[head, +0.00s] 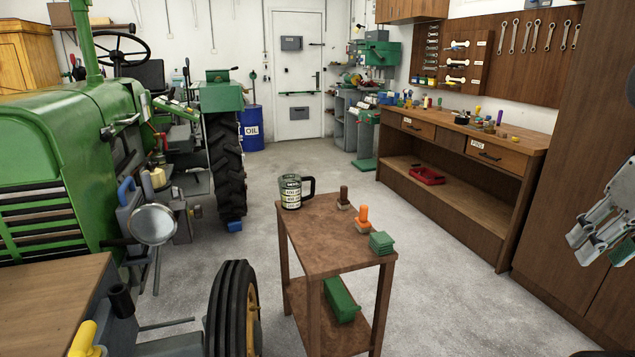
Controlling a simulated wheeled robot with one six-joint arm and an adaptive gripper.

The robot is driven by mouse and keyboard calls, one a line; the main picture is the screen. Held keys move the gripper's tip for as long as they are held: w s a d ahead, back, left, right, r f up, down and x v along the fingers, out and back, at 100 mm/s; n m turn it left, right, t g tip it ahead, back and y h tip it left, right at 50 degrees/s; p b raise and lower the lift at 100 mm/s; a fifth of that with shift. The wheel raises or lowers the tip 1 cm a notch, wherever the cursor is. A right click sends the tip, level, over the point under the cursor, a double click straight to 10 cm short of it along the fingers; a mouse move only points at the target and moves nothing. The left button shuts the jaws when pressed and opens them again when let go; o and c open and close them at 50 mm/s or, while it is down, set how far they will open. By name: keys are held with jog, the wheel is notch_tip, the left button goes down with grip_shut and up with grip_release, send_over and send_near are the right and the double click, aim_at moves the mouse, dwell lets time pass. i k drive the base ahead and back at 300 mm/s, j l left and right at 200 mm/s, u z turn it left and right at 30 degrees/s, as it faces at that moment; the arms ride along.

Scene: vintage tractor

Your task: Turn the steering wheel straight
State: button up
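The steering wheel (121,37) is a thin dark ring with spokes, at the upper left on the green tractor (75,130). It stands above the hood, in front of the dark seat (150,75). Part of it is hidden behind a green upright pipe, and its turn angle is hard to read from here. My gripper (584,243) is at the right edge, grey and partly cut off by the frame. It is far from the steering wheel, in front of the brown cabinet. Nothing is seen in it, and its finger opening is unclear.
The tractor's front wheel (232,310) and rear wheel (226,165) border the left. A workbench (450,165) lines the right. Grey floor (265,185) is clear between table and rear wheel.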

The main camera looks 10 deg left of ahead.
aim_at(115, 53)
jog(key=i+l+z, duration=0.6)
jog(key=i, duration=0.25)
jog(key=i+l+z, duration=0.1)
jog(key=i+z, duration=0.2)
jog(key=i, duration=0.15)
jog(key=i+u, duration=0.2)
jog(key=i, duration=0.3)
jog(key=i+u, duration=0.15)
jog(key=i, duration=0.4)
jog(key=i+l+u, duration=0.2)
jog(key=i, duration=0.3)
jog(key=i+j+u, duration=0.2)
jog(key=i+u, duration=0.15)
jog(key=i, duration=0.4)
jog(key=i+u, duration=0.4)
jog(key=i, duration=0.4)
jog(key=i+l+u, duration=0.35)
jog(key=i, duration=0.4)
jog(key=i+u, duration=0.2)
jog(key=i, duration=1.3)
jog(key=i+u, duration=0.5)
jog(key=i+l+u, duration=0.1)
jog(key=i+u, duration=0.2)
jog(key=u, duration=0.15)
jog(key=i+j+u, duration=0.1)
jog(key=u, duration=0.3)
jog(key=i+u, duration=0.5)
jog(key=u, duration=0.35)
